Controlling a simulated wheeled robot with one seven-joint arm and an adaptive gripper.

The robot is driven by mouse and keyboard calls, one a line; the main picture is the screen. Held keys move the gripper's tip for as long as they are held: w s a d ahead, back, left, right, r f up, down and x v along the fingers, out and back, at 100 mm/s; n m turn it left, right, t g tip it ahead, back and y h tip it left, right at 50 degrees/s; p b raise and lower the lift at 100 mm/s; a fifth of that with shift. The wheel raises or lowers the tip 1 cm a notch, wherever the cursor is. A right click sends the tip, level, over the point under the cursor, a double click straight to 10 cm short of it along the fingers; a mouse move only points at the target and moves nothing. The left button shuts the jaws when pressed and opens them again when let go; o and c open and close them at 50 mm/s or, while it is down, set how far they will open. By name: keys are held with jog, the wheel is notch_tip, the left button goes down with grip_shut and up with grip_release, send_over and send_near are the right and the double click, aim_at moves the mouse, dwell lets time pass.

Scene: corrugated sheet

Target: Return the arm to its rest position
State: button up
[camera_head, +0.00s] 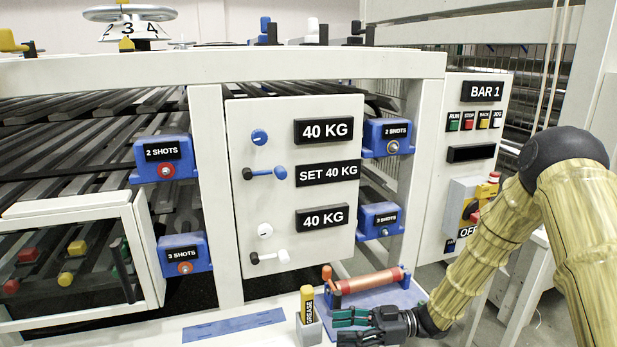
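My arm (575,230) comes in from the right edge, bends at a dark joint and reaches down to the lower middle of the view. My gripper (337,326) is low over the front ledge, pointing left. Its green-tipped fingers look apart, with nothing seen between them. A yellow grease tube (307,303) stands upright in a small holder just left of the fingertips. A copper-coloured roller (372,281) on a blue-grey base lies just behind the gripper. The gripper's underside is hidden.
A white panel (245,190) with 40 KG labels and knobs stands behind the ledge. Blue "2 SHOTS" and "3 SHOTS" boxes (185,240) flank it. The BAR 1 control post (455,150) with its OFF switch stands close behind my arm. A blue strip (232,326) lies on the ledge.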

jog(key=s+d+f+m+t+h+p, duration=0.1)
jog(key=s+f+m+t+h, duration=0.4)
jog(key=f, duration=0.4)
jog(key=s+d+f+m+t+h+p, duration=0.1)
jog(key=s+f+m+t+h+p, duration=0.2)
jog(key=f+m, duration=0.6)
jog(key=s+d+f+m+g+h, duration=0.1)
jog(key=s+d+f+g+h, duration=0.1)
jog(key=s, duration=0.6)
jog(key=s+d+f+m+g+h, duration=0.1)
jog(key=s+d+f+g+h, duration=0.1)
jog(key=s, duration=0.7)
jog(key=s+d+f+m+g+h, duration=0.2)
jog(key=s+d+f+h, duration=0.1)
jog(key=s+d+h, duration=0.2)
jog(key=s+d, duration=0.2)
jog(key=s, duration=0.1)
jog(key=shift+s+d+f+g+h+p, duration=0.15)
jog(key=shift+s+d+g+h+p, duration=0.15)
jog(key=shift+p, duration=0.05)
